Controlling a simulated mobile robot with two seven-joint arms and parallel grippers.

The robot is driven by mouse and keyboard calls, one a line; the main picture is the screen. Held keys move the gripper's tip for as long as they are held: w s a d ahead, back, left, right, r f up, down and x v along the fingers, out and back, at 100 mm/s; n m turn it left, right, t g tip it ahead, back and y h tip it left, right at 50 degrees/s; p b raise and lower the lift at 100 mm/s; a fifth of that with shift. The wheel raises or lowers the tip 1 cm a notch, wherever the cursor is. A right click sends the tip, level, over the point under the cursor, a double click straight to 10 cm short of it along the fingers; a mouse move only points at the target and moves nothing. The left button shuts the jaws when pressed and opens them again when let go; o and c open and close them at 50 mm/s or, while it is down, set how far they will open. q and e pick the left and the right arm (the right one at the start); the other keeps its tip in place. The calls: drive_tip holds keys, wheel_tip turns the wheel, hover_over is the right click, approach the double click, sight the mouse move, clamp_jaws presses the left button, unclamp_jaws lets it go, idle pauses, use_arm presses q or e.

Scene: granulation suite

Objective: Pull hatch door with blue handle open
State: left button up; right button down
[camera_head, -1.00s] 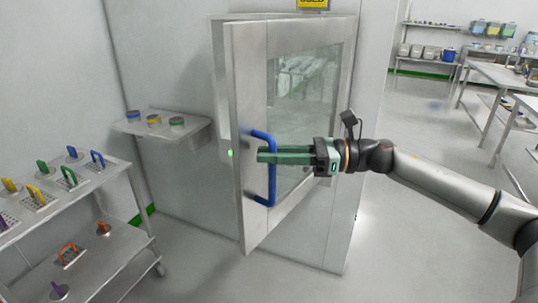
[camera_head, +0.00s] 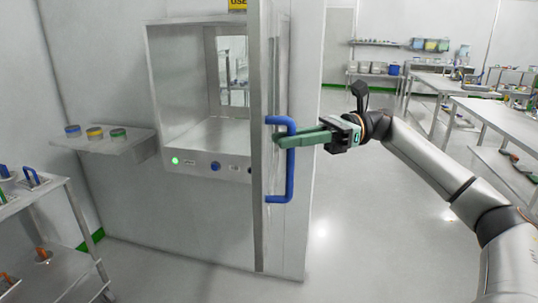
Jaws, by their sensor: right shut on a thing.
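The hatch door (camera_head: 261,225) is swung wide open and seen nearly edge-on. Its blue handle (camera_head: 290,180) is a vertical bar on the door's face. Behind the door the hatch chamber (camera_head: 190,85) shows open and empty, with a window in its far side. My right gripper (camera_head: 287,138) reaches in from the right, its green fingers shut on the upper part of the blue handle. The door's hinge side is hidden. My left gripper is not in view.
A wall shelf (camera_head: 115,143) with several coloured round items is left of the hatch. A metal rack (camera_head: 62,230) stands at the lower left. Steel tables (camera_head: 500,125) stand at the right. The floor (camera_head: 380,220) below my right arm is clear.

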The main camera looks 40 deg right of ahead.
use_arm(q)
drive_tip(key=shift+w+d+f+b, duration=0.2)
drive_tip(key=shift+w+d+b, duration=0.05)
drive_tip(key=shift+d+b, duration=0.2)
use_arm(e)
drive_tip(key=shift+s+d, duration=0.6)
drive_tip(key=shift+d, duration=0.25)
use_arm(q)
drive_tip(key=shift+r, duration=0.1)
use_arm(e)
drive_tip(key=c, duration=0.8)
unclamp_jaws()
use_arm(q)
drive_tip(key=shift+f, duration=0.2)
